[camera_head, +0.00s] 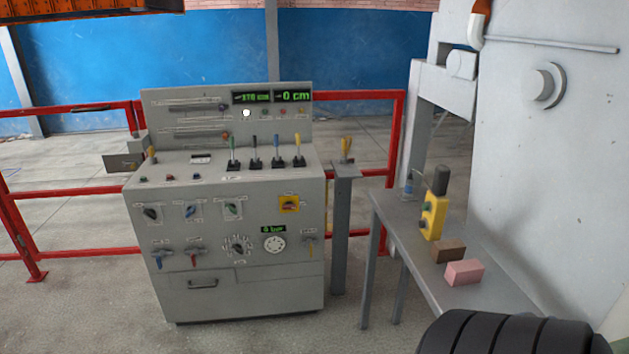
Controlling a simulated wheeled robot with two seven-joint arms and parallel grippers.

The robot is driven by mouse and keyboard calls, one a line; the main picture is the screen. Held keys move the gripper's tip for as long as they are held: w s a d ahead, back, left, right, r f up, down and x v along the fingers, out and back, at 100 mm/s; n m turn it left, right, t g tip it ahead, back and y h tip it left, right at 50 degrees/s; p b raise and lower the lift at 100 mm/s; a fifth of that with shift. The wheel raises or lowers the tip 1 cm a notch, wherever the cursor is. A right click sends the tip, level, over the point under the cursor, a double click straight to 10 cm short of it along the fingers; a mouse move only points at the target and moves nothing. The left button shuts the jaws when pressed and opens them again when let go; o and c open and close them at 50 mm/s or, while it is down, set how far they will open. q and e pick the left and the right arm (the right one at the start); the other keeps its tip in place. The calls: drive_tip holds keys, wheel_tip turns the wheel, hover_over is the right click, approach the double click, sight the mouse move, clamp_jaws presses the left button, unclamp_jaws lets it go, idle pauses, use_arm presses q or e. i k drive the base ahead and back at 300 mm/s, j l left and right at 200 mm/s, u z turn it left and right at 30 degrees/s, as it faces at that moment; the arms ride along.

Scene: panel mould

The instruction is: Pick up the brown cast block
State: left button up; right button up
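The brown cast block (449,251) lies on the narrow grey metal table (407,238) at the right. A pink block (464,272) lies just in front of it, close to the table's near end. A yellow control box (433,216) with buttons stands upright just behind the brown block. Neither of my grippers shows in the view. A black ribbed part at the bottom right covers the area in front of the table's near end; I cannot see a gripper on it.
A grey control console (238,230) with levers and displays stands left of the table. A small blue bottle (409,187) is at the table's far end. A large grey machine panel (560,150) rises along the table's right side. Red railings (75,189) run behind.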

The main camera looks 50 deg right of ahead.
sight(450, 250)
drive_tip(key=k+j+z, duration=0.15)
drive_tip(key=z, duration=2.2)
